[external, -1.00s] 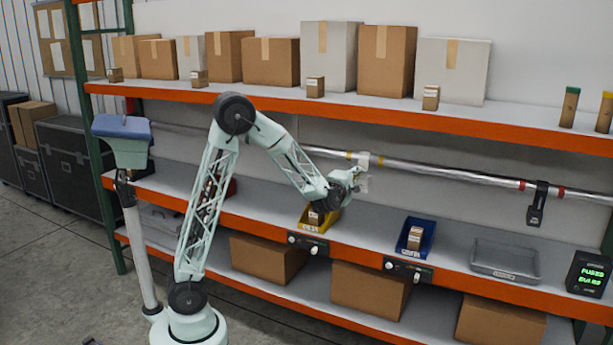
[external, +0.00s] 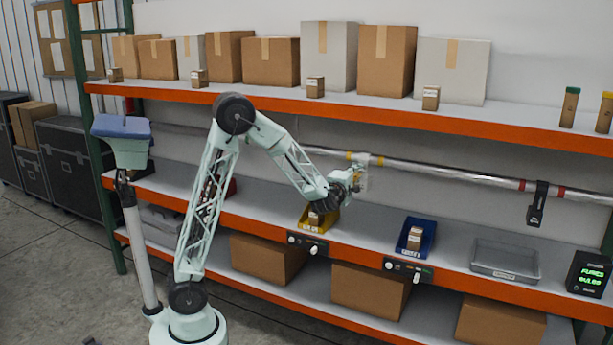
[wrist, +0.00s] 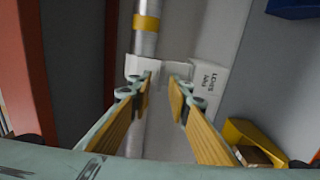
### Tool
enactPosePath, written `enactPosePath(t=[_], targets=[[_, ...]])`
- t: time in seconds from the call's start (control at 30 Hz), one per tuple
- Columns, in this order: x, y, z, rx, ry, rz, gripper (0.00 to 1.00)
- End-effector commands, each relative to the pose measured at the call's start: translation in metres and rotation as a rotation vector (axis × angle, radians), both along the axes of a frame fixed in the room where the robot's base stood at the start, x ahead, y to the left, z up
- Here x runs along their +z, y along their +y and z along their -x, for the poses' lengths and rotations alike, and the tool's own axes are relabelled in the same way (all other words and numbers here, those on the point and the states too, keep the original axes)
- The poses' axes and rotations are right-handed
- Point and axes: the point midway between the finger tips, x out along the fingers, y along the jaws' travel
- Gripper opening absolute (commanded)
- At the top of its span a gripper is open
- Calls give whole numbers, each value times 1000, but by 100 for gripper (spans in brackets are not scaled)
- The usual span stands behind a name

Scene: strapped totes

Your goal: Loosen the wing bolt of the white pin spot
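The white pin spot hangs from the metal pipe (external: 450,175) beside a yellow band, partly hidden by my gripper in the external view. In the wrist view its white clamp (wrist: 148,66) wraps the pipe, and its lettered white body (wrist: 209,80) lies to the right. My gripper (wrist: 164,80) is open, its two orange-padded fingers pointing at the clamp's lower edge with a gap between them. I cannot make out the wing bolt or whether the tips touch anything. In the external view my gripper (external: 355,181) is just below the pipe at the pin spot.
A black pin spot (external: 537,205) hangs farther right between red bands. Below stand a yellow bin (external: 325,222), a blue bin (external: 428,236), a grey case (external: 505,262) and a display reading fuses and bulbs (external: 588,273). The upper shelf (external: 470,123) runs above the pipe.

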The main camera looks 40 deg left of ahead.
Motion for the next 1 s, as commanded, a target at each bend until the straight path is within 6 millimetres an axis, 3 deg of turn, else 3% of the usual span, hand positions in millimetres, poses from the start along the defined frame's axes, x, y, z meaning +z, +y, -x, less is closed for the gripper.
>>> enactPosePath(t=[0.27,1.0], targets=[[1,-4,16,-2,-1,0,18],[0,-19,96,-3,0,0,18]])
